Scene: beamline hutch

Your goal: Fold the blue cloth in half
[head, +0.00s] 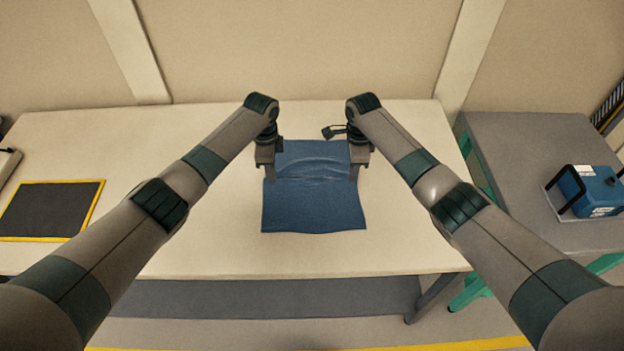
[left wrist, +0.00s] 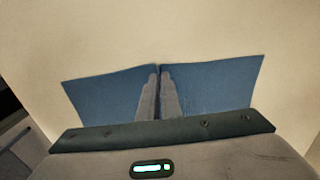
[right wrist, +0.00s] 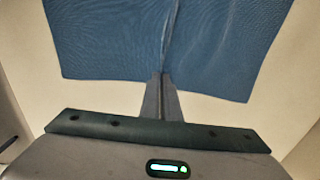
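The blue cloth (head: 313,208) lies on the pale table in front of me, with wrinkles running across it between my two grippers. My left gripper (head: 268,178) is at its left edge and my right gripper (head: 355,178) at its right edge. In the right wrist view, the fingers (right wrist: 162,78) are also together at the edge of the cloth (right wrist: 225,45), with a crease leading away. Both appear pinched on the cloth.
A small dark object (head: 331,132) lies just behind the cloth, near my right gripper. A dark mat with a yellow border (head: 50,211) lies on the left of the table (head: 215,255). A blue case (head: 590,190) stands on a grey side table (head: 500,145) at right.

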